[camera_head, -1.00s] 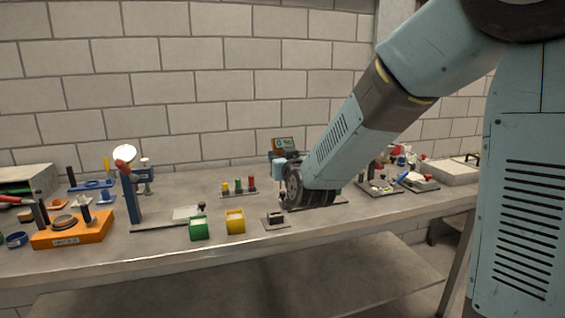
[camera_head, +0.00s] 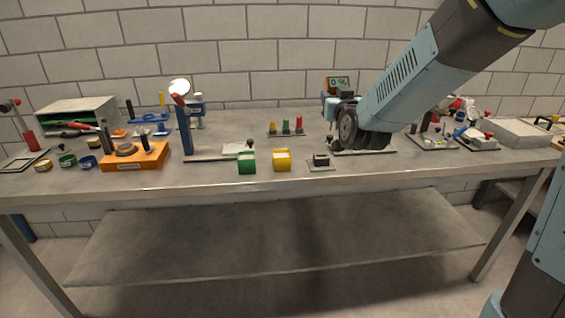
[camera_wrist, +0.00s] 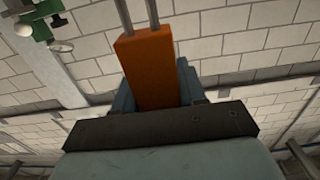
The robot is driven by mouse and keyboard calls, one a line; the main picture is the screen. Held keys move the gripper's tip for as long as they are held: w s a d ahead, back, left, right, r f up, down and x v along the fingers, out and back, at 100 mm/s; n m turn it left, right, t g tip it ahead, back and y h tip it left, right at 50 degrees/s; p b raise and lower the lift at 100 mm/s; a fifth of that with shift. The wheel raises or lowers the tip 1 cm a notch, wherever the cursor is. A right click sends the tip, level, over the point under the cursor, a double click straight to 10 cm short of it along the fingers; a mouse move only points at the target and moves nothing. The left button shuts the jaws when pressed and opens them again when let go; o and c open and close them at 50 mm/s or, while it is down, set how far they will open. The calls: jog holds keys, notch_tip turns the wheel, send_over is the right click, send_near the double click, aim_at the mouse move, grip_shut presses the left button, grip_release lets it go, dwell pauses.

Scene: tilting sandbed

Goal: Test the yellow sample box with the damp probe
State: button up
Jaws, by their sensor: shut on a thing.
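The yellow sample box (camera_head: 282,160) stands near the table's front edge, just right of a green box (camera_head: 247,162). In the wrist view my gripper (camera_wrist: 152,85) is shut on the orange handle of the damp probe (camera_wrist: 150,62). Two parallel metal prongs stick out from the handle, running past the top of the picture. In the head view my arm's dark wrist is over the table, right of and behind the yellow box.
A small dark block on a grey plate (camera_head: 320,163) sits right of the yellow box. A blue-column press (camera_head: 184,125) and an orange block (camera_head: 135,157) are to the left.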

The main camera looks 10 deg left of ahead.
jog(key=w+a+f+n+g+y, duration=0.1)
jog(key=w+a+f+y, duration=0.1)
jog(key=w+a+f, duration=0.3)
jog(key=w+a+f+n+y, duration=0.1)
jog(key=w+a+f+y, duration=0.1)
jog(key=w+a+f, duration=0.3)
jog(key=shift+a+f+n+g, duration=0.4)
jog(key=shift+a+f, duration=1.1)
jog(key=shift+a, duration=1.7)
jog(key=shift+f, duration=1.95)
jog(key=shift+r, duration=0.15)
dwell(0.4)
notch_tip(320, 180, up, 7)
dwell(0.6)
